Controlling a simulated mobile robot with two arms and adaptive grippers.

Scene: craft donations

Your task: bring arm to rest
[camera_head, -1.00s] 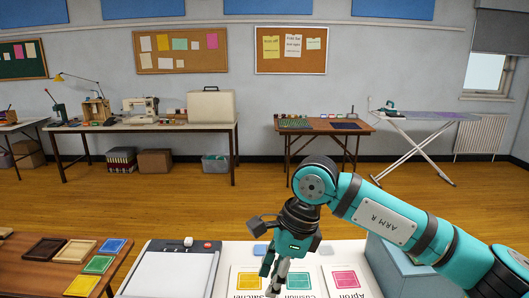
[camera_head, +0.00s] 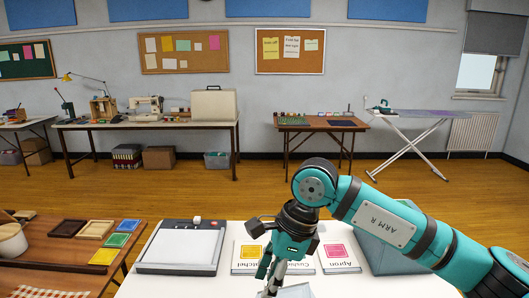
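My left arm and gripper are not in view.
The white table holds a paper trimmer (camera_head: 180,246), a pink-square Apron card (camera_head: 338,251), other partly hidden cards and a blue-grey box (camera_head: 380,258). A wooden table at left holds coloured trays (camera_head: 104,257) and a pot (camera_head: 11,241).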

